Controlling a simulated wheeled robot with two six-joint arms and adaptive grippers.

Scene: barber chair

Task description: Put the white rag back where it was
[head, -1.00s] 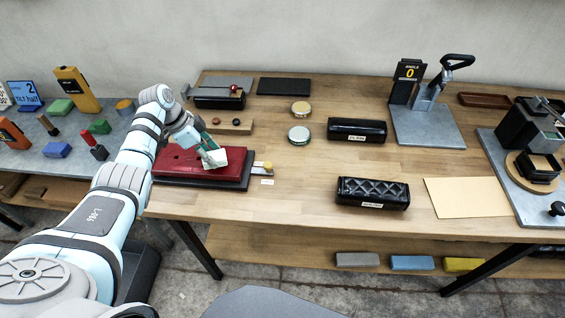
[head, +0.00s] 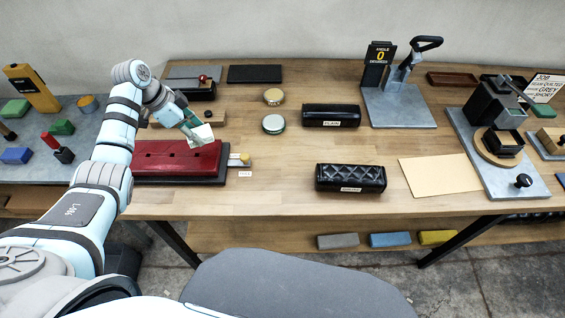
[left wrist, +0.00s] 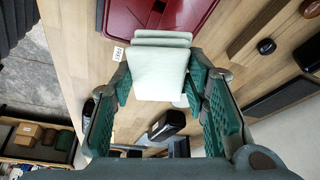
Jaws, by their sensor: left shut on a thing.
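The white rag (head: 202,135) is held by my left gripper (head: 190,122), above the far right part of the red pad (head: 160,157). In the left wrist view the pale folded rag (left wrist: 158,72) sits between the two green fingers of the left gripper (left wrist: 160,85), which are shut on it. The red pad (left wrist: 150,12) also shows at the top of that view, on a dark base. My right gripper is not in view.
Two round tins (head: 274,124) stand right of the rag. Black cases labelled on the front (head: 331,115) (head: 350,178) lie mid-table. An angle stand (head: 398,103) and a cream sheet (head: 440,174) are further right.

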